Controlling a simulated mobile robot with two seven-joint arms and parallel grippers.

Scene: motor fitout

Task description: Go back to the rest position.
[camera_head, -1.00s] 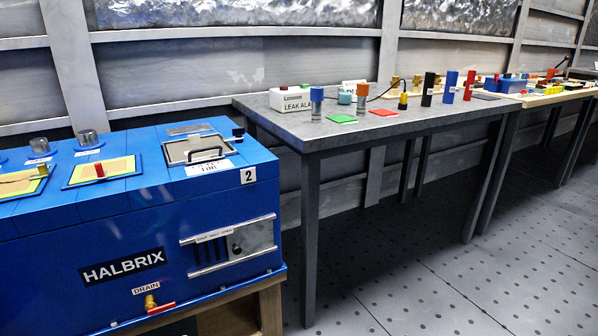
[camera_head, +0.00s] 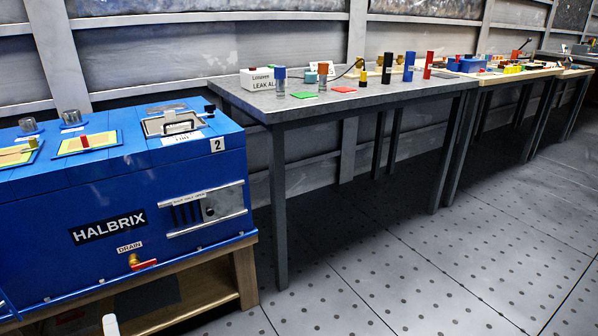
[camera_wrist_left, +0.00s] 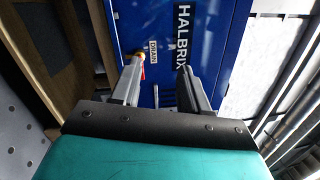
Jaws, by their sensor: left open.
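My left gripper (camera_wrist_left: 160,68) shows in the left wrist view with its two fingers apart and nothing between them. Beyond the fingers is the blue HALBRIX machine (camera_wrist_left: 215,25), seen sideways; I cannot tell the exact gap. In the head view the blue machine (camera_head: 100,190) stands at the left on a wooden stand. A small pale tip at the bottom left edge of the head view may be part of my left gripper (camera_head: 110,325). My right gripper is in neither view.
A grey table (camera_head: 400,95) right of the machine carries a leak alarm box (camera_head: 258,79), coloured cylinders and flat red and green pieces. A wooden-topped bench (camera_head: 490,76) with small parts continues to the right. The perforated floor (camera_head: 430,260) in front is clear.

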